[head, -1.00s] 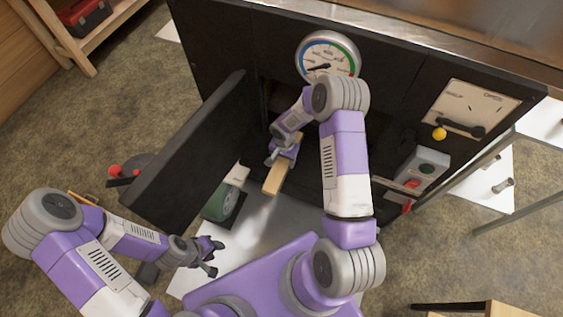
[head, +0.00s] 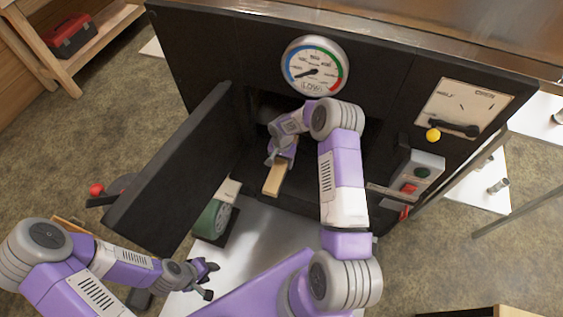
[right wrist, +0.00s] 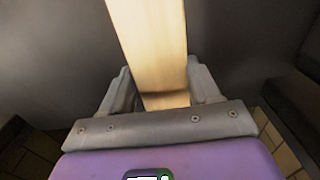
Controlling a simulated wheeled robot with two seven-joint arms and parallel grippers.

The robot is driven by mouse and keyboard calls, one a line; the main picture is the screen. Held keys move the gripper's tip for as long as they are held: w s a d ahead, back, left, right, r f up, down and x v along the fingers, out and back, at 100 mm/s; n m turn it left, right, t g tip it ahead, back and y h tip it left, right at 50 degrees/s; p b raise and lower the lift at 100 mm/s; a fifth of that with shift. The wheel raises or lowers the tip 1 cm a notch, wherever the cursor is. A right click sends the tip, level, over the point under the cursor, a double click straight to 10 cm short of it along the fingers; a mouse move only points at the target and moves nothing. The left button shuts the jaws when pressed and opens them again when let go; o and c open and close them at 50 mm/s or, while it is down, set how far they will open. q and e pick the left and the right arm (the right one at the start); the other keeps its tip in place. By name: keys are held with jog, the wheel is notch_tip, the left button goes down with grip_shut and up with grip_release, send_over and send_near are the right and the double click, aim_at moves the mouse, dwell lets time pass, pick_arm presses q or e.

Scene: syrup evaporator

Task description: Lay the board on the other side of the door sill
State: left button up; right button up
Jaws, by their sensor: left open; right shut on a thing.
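The board (head: 274,180), a pale wooden piece, is in my right gripper (head: 282,160) at the firebox opening. It points out of the opening toward me; in the right wrist view the board (right wrist: 153,45) runs up from between the fingers (right wrist: 163,98), which are shut on it. The black firebox door (head: 172,165) stands open on the left. The sill under the opening is dark and partly hidden by my right arm; I cannot tell whether the board touches it. My left gripper (head: 207,280) is open and empty, low in front of the door.
A gauge (head: 314,67) is above the opening. A metal floor sheet (head: 262,235) lies in front. Firebricks (right wrist: 280,150) show in the right wrist view.

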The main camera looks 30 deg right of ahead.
jog(key=o, duration=1.3)
notch_tip(320, 180, up, 8)
jog(key=shift+f+p, duration=0.2)
jog(key=shift+p, duration=0.9)
